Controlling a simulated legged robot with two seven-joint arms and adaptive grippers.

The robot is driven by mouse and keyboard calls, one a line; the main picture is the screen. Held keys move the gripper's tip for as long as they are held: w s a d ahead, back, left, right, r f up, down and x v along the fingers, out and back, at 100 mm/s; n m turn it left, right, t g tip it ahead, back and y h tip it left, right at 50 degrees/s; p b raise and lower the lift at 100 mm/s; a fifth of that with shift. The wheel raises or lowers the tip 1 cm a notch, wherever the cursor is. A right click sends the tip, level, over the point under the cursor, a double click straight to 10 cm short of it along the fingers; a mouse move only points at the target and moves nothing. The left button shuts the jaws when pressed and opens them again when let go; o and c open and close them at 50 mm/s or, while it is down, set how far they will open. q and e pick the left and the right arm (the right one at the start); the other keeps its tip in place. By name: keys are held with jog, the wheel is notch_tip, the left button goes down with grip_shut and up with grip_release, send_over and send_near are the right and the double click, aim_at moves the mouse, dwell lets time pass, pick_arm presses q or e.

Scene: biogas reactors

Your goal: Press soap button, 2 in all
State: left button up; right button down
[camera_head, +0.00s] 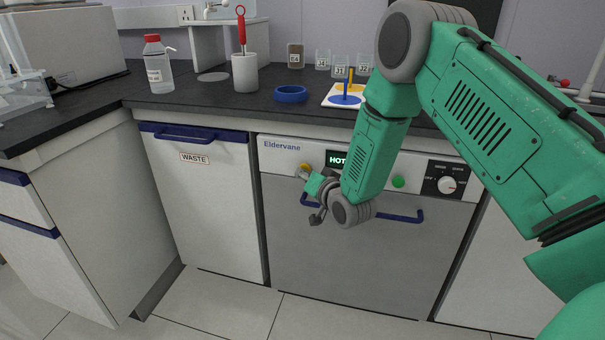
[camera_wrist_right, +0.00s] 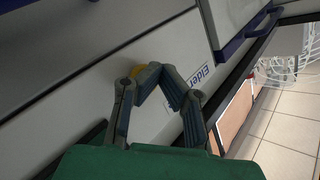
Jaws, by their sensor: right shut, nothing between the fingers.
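A machine marked Eldervane (camera_head: 340,262) is built in under the bench. Its front panel carries a yellow button (camera_head: 305,168) left of a display reading "HOT" (camera_head: 337,160), and a green button (camera_head: 398,182) to the right. I cannot read which button is for soap. My right gripper (camera_head: 308,183) is shut and empty, its fingertips close to the yellow button. My left gripper is not in view.
A blue handle (camera_head: 400,217) runs below the panel, partly behind my right arm. A dial (camera_head: 447,184) sits at the panel's right. A WASTE cabinet (camera_head: 205,210) is on the left. On the bench stand a bottle (camera_head: 157,68), a blue ring (camera_head: 290,94) and several small containers.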

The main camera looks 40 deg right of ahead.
jog(key=shift+s+a+p, duration=0.4)
jog(key=shift+s+a, duration=0.45)
jog(key=shift+a, duration=0.1)
jog(key=shift+s+a, duration=0.1)
jog(key=shift+s+a+p, duration=0.5)
jog(key=shift+s+a, duration=1.05)
jog(key=shift+a, duration=0.3)
